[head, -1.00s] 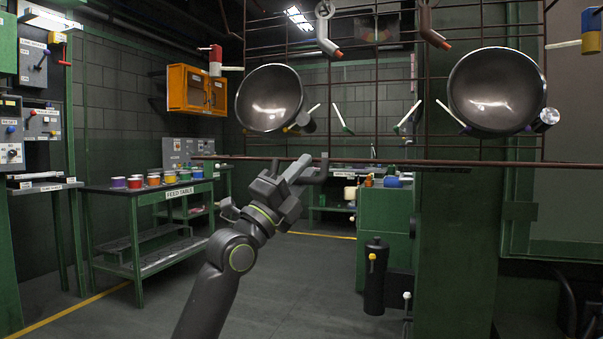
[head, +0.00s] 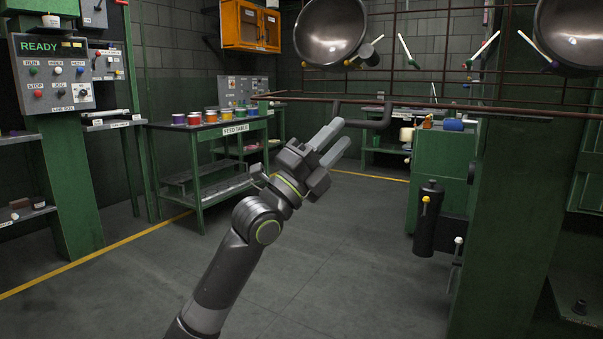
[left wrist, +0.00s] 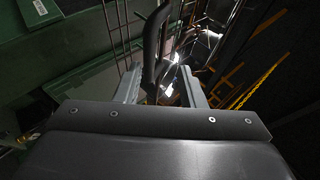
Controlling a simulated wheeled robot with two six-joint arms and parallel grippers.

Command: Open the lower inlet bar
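A long thin brown horizontal bar (head: 470,106) runs across the head view below the hanging pans; I take it to be the lower inlet bar. A dark U-shaped handle (head: 378,124) hangs below it. My left gripper (head: 336,137) is at the handle's left end, its fingers pointing up and right. In the left wrist view, the two pale fingers (left wrist: 162,88) are apart, with a dark curved piece (left wrist: 152,62), likely the handle, rising between or just beyond them. Whether they touch it, I cannot tell. My right gripper is not in view.
Two dark pans (head: 331,30) hang on the rack above. A feed table (head: 204,135) with several coloured cups stands at the left, beside a control panel (head: 52,72). A green post (head: 520,210) stands at the right. The floor between is clear.

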